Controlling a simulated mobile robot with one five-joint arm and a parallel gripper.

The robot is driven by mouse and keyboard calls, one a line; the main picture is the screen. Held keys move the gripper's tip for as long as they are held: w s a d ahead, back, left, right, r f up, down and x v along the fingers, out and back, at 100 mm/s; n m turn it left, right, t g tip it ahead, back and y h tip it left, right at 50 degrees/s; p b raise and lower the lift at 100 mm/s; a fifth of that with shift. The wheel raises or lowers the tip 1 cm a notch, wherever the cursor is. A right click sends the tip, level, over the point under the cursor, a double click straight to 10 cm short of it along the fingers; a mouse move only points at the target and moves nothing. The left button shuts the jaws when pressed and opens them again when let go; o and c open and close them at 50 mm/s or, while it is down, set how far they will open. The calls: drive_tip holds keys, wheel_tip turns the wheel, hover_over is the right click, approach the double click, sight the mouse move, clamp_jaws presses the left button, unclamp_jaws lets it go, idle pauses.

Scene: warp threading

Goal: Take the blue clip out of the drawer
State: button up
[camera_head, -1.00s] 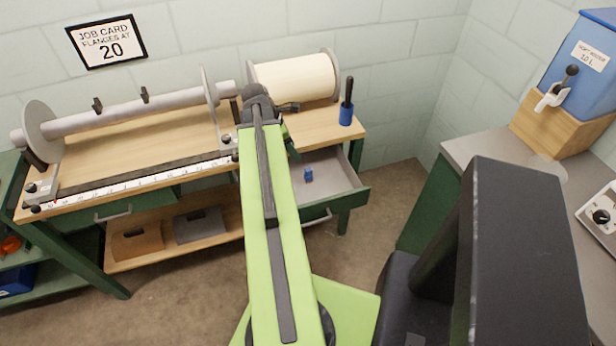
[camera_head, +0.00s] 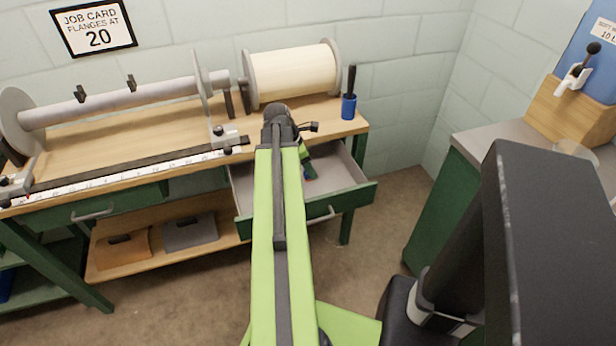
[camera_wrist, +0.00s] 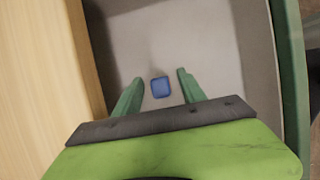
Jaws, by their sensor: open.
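The blue clip (camera_wrist: 160,87) lies on the grey floor of the open drawer (camera_wrist: 215,30). I cannot tell how far above the clip the fingers are.
The wooden bench top (camera_wrist: 40,80) overhangs the drawer on the left in the wrist view. The drawer's green front (camera_wrist: 290,60) stands on the right. A cream spool (camera_head: 292,74) and a blue pot with a black handle (camera_head: 349,105) stand on the bench.

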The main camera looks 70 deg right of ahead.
drive_tip(key=b+x, duration=0.1)
drive_tip(key=x, duration=0.1)
drive_tip(key=shift+f, duration=0.4)
drive_tip(key=shift+r, duration=0.2)
clamp_jaws()
wheel_tip(320, 180, up, 10)
drive_tip(key=p, duration=1)
drive_tip(key=shift+r, duration=0.1)
